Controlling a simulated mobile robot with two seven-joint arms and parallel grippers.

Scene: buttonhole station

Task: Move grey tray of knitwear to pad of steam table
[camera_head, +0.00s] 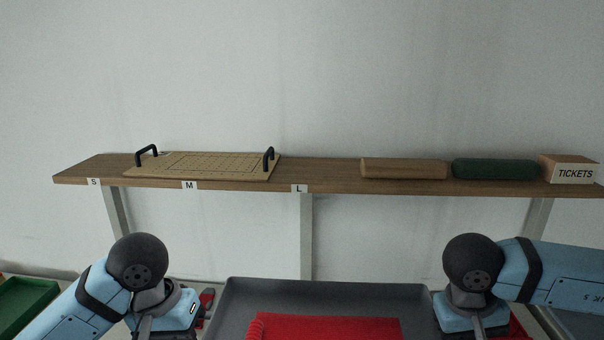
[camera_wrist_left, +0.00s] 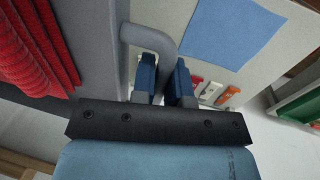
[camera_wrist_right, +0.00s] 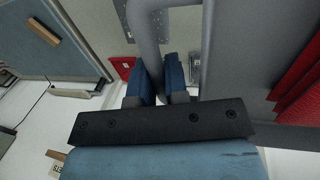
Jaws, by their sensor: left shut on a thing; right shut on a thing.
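The grey tray (camera_head: 240,297) is at the bottom centre of the head view, with red knitwear (camera_head: 325,327) lying in it. The red knitwear also shows at the left of the left wrist view (camera_wrist_left: 38,45) and at the right of the right wrist view (camera_wrist_right: 300,85). My left gripper (camera_wrist_left: 165,80) is shut on the tray's left handle (camera_wrist_left: 150,38). My right gripper (camera_wrist_right: 163,80) is shut on the tray's right handle (camera_wrist_right: 146,30). The fingertips are hidden in the head view. I cannot make out the steam table's pad for sure.
A wooden shelf (camera_head: 325,174) on the wall above the tray holds a board with two dark handles (camera_head: 205,165), two rolls and a TICKETS box (camera_head: 568,170). A green tray (camera_head: 25,303) is at the lower left. A blue sheet (camera_wrist_left: 233,33) lies beside the left handle.

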